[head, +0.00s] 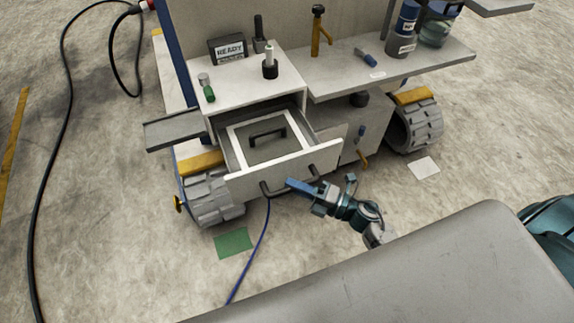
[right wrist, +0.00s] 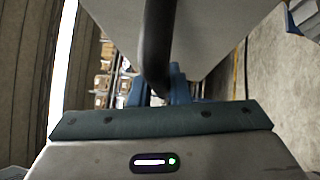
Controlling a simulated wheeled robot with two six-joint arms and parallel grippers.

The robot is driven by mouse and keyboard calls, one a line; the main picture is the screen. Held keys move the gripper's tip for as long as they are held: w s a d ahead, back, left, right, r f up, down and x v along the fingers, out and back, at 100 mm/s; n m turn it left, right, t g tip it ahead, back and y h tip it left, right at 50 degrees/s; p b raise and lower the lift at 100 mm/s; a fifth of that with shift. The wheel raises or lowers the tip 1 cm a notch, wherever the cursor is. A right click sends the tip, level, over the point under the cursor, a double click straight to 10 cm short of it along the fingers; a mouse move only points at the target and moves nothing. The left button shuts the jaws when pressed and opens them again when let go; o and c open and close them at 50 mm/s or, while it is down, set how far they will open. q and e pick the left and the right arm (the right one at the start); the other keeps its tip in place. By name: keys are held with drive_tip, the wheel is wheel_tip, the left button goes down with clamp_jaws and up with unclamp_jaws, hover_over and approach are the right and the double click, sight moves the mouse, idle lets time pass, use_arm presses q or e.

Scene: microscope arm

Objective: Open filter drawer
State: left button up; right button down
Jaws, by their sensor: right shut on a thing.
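The filter drawer (head: 235,187) stands pulled out from the white cabinet (head: 250,88) of the wheeled cart. Its pale front carries a dark handle (head: 267,189), partly covered by my right gripper. Inside lies a white-framed grey panel with its own dark handle (head: 267,133). My right gripper (head: 290,184) is shut on the drawer handle. In the right wrist view the dark handle bar (right wrist: 157,50) runs down between the blue fingers (right wrist: 160,90). The exact contact is hidden. My left gripper is not in view.
A READY display (head: 228,49) and small tools stand on the cabinet top. A grey side shelf (head: 172,131) juts out left. The cart's wheels (head: 212,196) flank the drawer. A blue cable (head: 262,240) hangs below, near a green floor patch (head: 233,243).

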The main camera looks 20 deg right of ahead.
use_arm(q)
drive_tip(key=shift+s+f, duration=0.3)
use_arm(e)
drive_tip(key=shift+s+d, duration=0.1)
drive_tip(key=shift+s, duration=2.2)
drive_tip(key=c, duration=1.4)
unclamp_jaws()
drive_tip(key=shift+o, duration=0.2)
